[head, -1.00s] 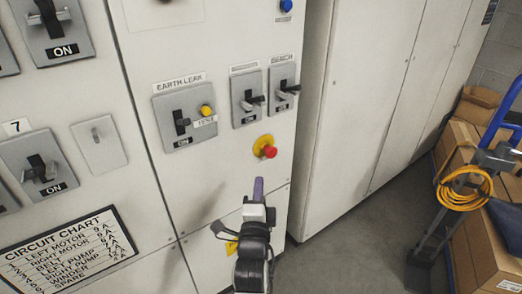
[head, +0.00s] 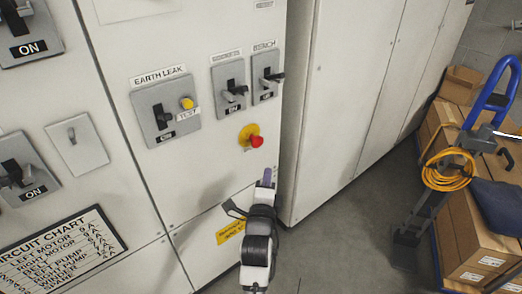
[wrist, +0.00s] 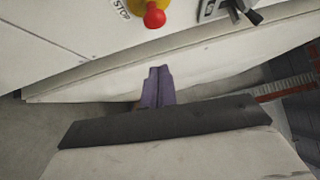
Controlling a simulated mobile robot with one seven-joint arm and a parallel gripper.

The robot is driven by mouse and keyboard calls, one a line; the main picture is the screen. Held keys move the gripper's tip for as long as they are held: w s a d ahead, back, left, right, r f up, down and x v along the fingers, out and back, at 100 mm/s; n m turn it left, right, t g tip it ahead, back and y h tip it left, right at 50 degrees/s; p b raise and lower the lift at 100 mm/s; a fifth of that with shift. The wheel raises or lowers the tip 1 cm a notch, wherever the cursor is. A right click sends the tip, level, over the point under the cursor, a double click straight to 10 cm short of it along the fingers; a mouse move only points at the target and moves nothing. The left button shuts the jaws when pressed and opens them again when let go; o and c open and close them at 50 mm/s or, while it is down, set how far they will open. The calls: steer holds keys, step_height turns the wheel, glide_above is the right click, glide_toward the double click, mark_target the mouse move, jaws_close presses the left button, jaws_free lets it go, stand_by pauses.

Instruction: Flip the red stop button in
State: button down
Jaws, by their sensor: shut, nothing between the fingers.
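The red stop button (head: 257,141) sticks out from a round yellow base (head: 246,134) on the pale cabinet front. In the wrist view the red button (wrist: 154,17) is at the top, beside a "STOP" label (wrist: 121,8). My gripper (head: 267,175), with purple fingers, is below the button in the head view and apart from it. In the wrist view the purple fingers (wrist: 158,76) are together and empty, pointing toward the cabinet below the button. The button's far side is hidden.
Black-handled switches (head: 229,90) and the earth leak panel (head: 165,113) with a yellow test button (head: 187,102) sit above the stop button. A hand truck (head: 430,195) with a coiled orange cable (head: 448,170) and cardboard boxes (head: 480,235) stand at the right. Grey floor lies between.

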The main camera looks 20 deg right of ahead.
mark_target(255, 140)
steer(key=w+d+p, duration=0.1)
steer(key=w+p, duration=0.1)
steer(key=w, duration=0.7)
steer(key=shift+w+d+r, duration=0.3)
steer(key=shift+w+r, duration=0.05)
steer(key=shift+r, duration=0.05)
